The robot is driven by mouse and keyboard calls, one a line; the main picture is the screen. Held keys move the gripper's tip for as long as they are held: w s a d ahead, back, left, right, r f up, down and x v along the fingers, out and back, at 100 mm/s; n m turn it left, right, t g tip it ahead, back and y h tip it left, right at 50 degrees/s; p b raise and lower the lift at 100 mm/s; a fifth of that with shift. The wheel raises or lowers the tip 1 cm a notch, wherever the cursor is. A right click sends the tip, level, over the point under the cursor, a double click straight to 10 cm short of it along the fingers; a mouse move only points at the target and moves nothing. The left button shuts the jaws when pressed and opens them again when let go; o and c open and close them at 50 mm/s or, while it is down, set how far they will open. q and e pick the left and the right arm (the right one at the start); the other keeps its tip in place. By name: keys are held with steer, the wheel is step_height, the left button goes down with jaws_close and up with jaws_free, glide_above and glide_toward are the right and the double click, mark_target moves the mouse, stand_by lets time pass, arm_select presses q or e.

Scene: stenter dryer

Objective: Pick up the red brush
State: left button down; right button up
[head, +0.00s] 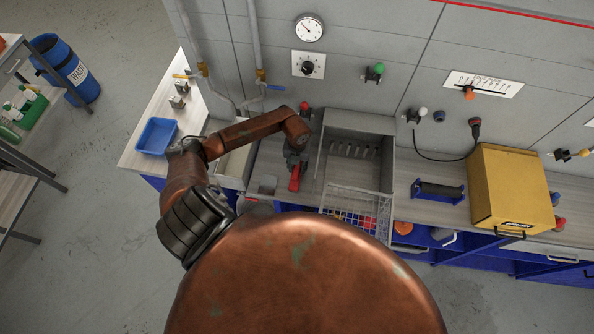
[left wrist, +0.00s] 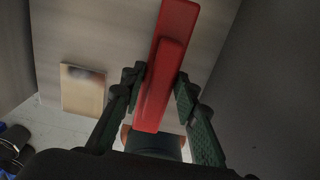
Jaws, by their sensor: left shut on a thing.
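The red brush (head: 294,178) shows in the head view under my left gripper (head: 295,163), over the counter just left of the grey metal bin. In the left wrist view the red brush (left wrist: 158,75) runs from the top edge down between the fingers of my left gripper (left wrist: 162,85). The dark green fingers are closed on both sides of it, and it is held. I cannot tell from these views whether it touches the counter. My right gripper is not in view.
A grey metal bin (head: 376,128) with a wire basket (head: 370,202) stands right of the brush. Further right are a black roller on a blue stand (head: 437,190) and a yellow box (head: 512,190). A blue tray (head: 157,136) lies at the left. The wall carries knobs and a gauge.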

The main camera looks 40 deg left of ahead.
mark_target(297, 167)
arm_select(q)
steer(key=shift+r, duration=0.25)
step_height(297, 167, up, 9)
steer(key=shift+r+b, duration=0.1)
steer(key=shift+b, duration=1.05)
steer(key=shift+r, duration=0.2)
